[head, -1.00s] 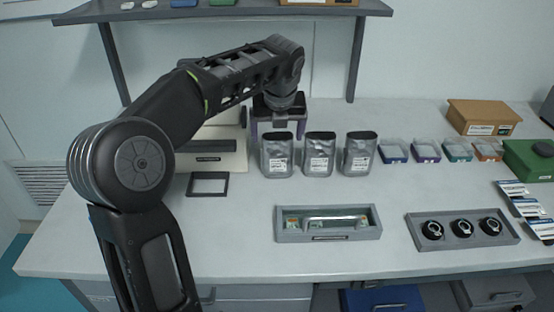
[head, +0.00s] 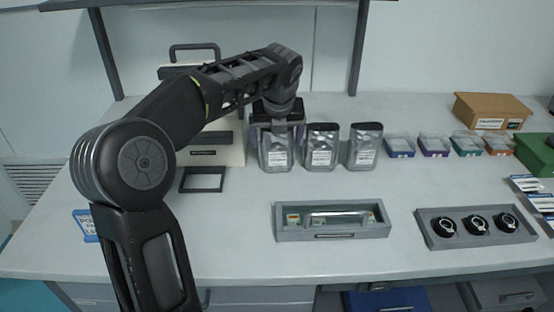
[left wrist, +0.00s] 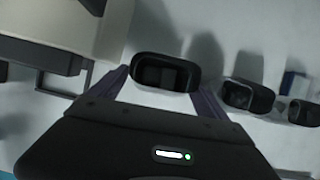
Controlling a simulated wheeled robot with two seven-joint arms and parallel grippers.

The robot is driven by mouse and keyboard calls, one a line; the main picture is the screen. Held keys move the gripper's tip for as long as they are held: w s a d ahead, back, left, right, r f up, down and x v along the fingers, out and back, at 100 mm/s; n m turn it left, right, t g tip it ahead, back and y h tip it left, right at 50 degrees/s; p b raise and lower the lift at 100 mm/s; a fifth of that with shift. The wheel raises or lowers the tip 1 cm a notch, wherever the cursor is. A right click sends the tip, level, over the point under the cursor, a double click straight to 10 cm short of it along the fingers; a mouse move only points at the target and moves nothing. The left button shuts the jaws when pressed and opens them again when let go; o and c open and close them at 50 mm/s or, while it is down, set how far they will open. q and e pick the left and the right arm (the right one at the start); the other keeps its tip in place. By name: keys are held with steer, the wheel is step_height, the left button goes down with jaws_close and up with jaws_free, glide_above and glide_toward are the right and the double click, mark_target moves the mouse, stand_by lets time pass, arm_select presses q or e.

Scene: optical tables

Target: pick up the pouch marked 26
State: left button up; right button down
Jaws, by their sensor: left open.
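Three silver pouches with dark tops and white labels stand upright in a row: a left pouch (head: 277,154), a middle pouch (head: 321,148) and a right pouch (head: 365,148). Their label numbers are too small to read, so I cannot tell which is 26. My left gripper (head: 277,132) is open at the top of the left pouch. In the left wrist view, the dark top of the left pouch (left wrist: 165,73) lies between the fingertips (left wrist: 164,84), with no clear contact. The middle pouch (left wrist: 247,95) is to the right. My right gripper is not in view.
A beige machine (head: 219,152) stands close left of the gripper, with a dark frame (head: 203,180) before it. In front lie a grey tray with a handle (head: 332,235) and a tray of round black parts (head: 476,228). Small coloured boxes (head: 433,147) stand right of the pouches.

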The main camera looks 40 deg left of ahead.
arm_select(q)
steer(key=shift+w+a+f, duration=0.1)
steer(key=shift+w+f, duration=0.05)
steer(key=shift+f, duration=0.25)
steer(key=shift+x, duration=2.6)
steer(key=shift+c, duration=0.6)
steer(key=c, duration=1.3)
steer(key=shift+r, duration=0.15)
step_height(320, 180, up, 10)
steer(key=shift+f+p, duration=0.1)
steer(key=shift+p, duration=0.55)
